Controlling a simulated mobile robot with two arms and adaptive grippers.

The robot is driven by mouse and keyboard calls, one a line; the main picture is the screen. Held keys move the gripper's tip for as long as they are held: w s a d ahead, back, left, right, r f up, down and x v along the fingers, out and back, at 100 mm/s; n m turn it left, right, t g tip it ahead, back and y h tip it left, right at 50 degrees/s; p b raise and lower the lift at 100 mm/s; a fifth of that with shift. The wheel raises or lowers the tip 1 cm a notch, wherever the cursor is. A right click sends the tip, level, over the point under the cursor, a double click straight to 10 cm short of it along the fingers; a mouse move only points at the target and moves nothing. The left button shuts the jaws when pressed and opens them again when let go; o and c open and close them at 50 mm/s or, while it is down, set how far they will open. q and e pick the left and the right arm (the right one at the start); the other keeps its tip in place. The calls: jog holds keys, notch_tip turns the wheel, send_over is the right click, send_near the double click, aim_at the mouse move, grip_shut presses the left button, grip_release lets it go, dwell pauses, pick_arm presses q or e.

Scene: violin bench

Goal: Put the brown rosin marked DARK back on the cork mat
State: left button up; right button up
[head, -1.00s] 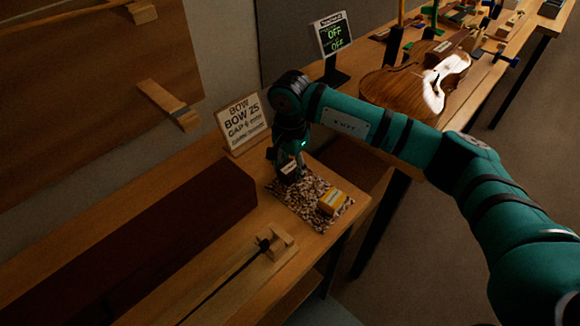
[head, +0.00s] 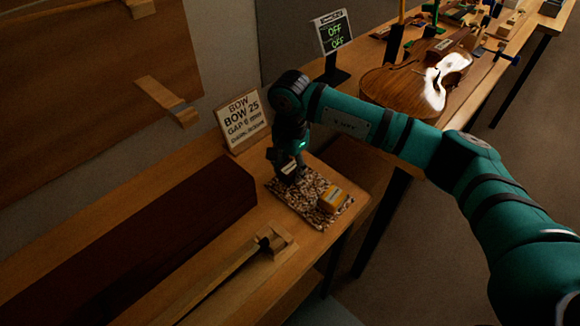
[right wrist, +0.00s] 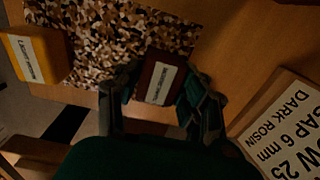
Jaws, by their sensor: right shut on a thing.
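My right gripper (head: 290,174) is shut on the dark brown rosin (right wrist: 157,84), a block with a pale label too small to read. In the right wrist view the rosin sits between the two fingers (right wrist: 160,100). It shows over the edge of the speckled cork mat (right wrist: 120,35), at the mat's back left corner in the head view (head: 296,209). I cannot tell whether it touches the mat. An amber-yellow rosin block (head: 332,200) with a white label rests on the mat's right part. My left gripper is not in view.
A sign (head: 243,122) reading BOW 25 stands behind the mat. A long dark red case (head: 140,240) lies to the left, and a wooden holder (head: 272,240) in front. A violin body (head: 400,92) and an OFF display (head: 333,34) are farther right.

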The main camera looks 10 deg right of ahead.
jog(key=o, duration=1.2)
